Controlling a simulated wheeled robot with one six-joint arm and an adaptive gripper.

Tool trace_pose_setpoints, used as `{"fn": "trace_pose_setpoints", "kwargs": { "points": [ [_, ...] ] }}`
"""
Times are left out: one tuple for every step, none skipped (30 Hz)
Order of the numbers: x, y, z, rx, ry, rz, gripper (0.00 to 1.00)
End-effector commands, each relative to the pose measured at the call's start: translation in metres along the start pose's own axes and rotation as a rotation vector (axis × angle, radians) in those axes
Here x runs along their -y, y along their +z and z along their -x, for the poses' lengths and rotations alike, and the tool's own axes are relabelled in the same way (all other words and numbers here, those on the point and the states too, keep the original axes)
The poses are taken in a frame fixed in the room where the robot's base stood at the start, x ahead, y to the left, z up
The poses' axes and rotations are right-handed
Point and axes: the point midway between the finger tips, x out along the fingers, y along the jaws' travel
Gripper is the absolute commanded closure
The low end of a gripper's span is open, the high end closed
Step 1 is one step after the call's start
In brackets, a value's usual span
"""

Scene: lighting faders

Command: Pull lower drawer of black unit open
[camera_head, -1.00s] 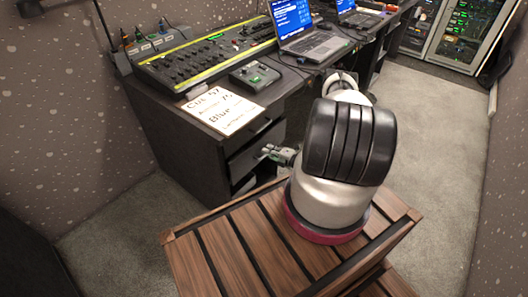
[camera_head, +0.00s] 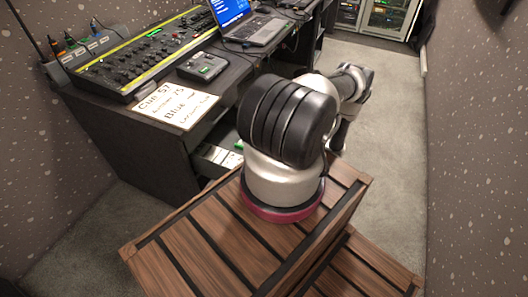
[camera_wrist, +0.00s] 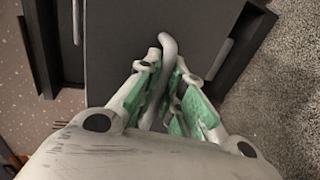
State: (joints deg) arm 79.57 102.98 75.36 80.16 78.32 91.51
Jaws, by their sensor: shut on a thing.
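The black unit (camera_head: 140,140) is the dark desk pedestal at the left in the head view. In the wrist view a dark drawer front (camera_wrist: 125,45) fills the upper middle. A grey bar handle (camera_wrist: 168,44) stands out from it, and my gripper (camera_wrist: 165,75), with green-lined fingers, is shut around that handle. In the head view pale and green parts show low beside the unit, left of my arm; my arm hides most of the drawer side. I cannot tell from these views how far the lower drawer stands out.
The desk carries a fader console (camera_head: 140,60), a laptop (camera_head: 250,30), a small control box (camera_head: 203,66) and a written sheet (camera_head: 177,105). A slatted wooden surface (camera_head: 185,250) lies in front. Grey carpet (camera_head: 390,130) is free at the right.

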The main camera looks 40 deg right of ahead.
Motion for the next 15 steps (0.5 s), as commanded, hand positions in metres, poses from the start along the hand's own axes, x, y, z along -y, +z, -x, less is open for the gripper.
{"fn": "trace_pose_setpoints", "kwargs": {
  "points": [
    [0.002,0.0,0.007,0.002,-0.001,-0.001,1.0],
    [0.003,0.0,0.011,0.002,-0.001,-0.001,1.0],
    [0.004,0.0,0.016,0.003,-0.001,-0.001,1.0],
    [0.004,0.0,0.018,0.002,-0.001,-0.001,1.0],
    [0.005,0.0,0.021,0.001,-0.001,-0.001,1.0],
    [0.005,0.0,0.024,0.0,-0.001,-0.001,1.0],
    [0.006,0.0,0.026,0.001,-0.001,-0.001,1.0],
    [0.006,0.0,0.027,0.001,-0.001,-0.001,1.0],
    [0.007,0.0,0.029,0.001,-0.001,-0.001,1.0],
    [0.007,0.0,0.03,0.001,-0.001,-0.001,1.0],
    [0.007,0.0,0.03,0.0,-0.001,0.0,1.0],
    [0.007,0.0,0.031,0.0,-0.002,0.0,1.0],
    [0.007,0.0,0.031,0.0,-0.002,0.0,1.0],
    [0.007,0.0,0.031,0.0,-0.002,0.0,1.0],
    [0.007,0.0,0.032,0.0,-0.002,0.0,1.0]
  ]
}}
